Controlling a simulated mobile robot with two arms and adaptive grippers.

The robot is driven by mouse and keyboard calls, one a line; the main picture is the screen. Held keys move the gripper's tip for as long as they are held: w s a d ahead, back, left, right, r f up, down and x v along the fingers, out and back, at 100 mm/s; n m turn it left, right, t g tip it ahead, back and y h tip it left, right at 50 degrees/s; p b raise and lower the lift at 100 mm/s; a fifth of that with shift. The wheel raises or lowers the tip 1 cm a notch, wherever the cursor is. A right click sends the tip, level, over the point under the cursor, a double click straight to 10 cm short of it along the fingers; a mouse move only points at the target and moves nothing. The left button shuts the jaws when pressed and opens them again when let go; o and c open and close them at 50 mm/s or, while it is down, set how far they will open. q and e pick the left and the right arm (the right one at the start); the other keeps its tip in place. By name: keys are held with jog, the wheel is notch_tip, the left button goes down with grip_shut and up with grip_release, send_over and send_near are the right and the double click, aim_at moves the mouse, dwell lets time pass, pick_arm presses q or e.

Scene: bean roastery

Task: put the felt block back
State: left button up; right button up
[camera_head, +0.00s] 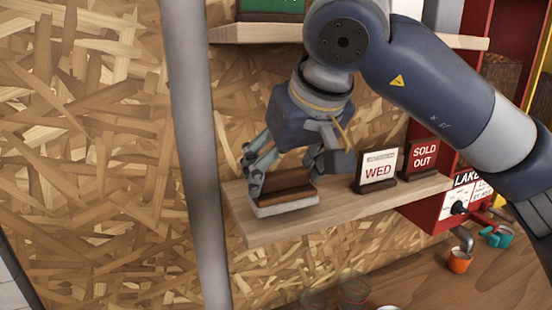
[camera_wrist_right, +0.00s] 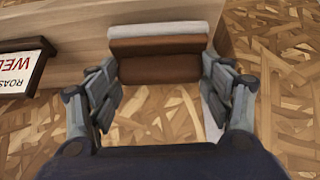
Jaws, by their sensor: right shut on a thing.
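The felt block (camera_head: 285,203) has a brown top and a pale grey-white layer underneath. It is at the left end of the wooden shelf (camera_head: 340,214), at shelf height; whether it touches the board is hard to tell. My right gripper (camera_head: 292,180) comes from above and is shut on the block, with a finger at each end. In the right wrist view the block (camera_wrist_right: 158,50) shows brown with a pale strip, between the two fingers of the gripper (camera_wrist_right: 160,88). My left gripper is not in view.
On the same shelf, right of the block, stand a WED sign (camera_head: 377,170) and a SOLD OUT sign (camera_head: 423,157). An upper shelf (camera_head: 262,33) is above. A grey post (camera_head: 190,130) stands left of the shelf. An orange cup (camera_head: 459,261) is below right.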

jog(key=w+p, duration=0.1)
jog(key=w+a+p, duration=0.1)
jog(key=w, duration=0.1)
jog(key=shift+w+a+f, duration=0.1)
jog(key=shift+w+f, duration=0.05)
jog(key=shift+f, duration=0.6)
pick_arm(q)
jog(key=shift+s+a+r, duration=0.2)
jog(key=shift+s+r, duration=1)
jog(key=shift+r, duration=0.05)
